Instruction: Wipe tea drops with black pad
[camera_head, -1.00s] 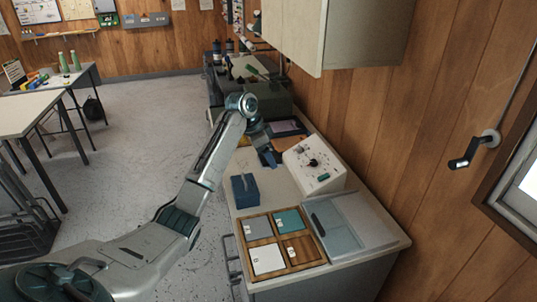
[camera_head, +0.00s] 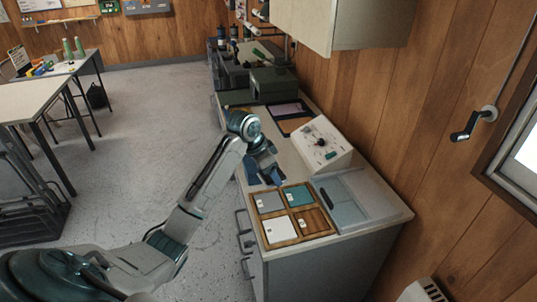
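A white sloped panel box (camera_head: 322,148) stands on the counter with small dark specks, a black knob-like piece and a green piece on its face. I cannot tell whether any specks are tea drops. I cannot pick out a black pad for sure. A wooden tray (camera_head: 274,214) holds grey, teal, white and brown squares. My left gripper (camera_head: 272,174) hangs over the counter, just behind the tray and left of the panel box. Its fingers point down, and their opening is too small to read. The blue box is largely hidden behind it. My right gripper is out of view.
A grey-blue shallow tray (camera_head: 352,204) lies right of the wooden tray. A green case (camera_head: 272,84) and a dark-framed flat piece (camera_head: 291,122) are farther back. A wall cabinet (camera_head: 345,22) overhangs the counter. The floor (camera_head: 160,130) to the left is open.

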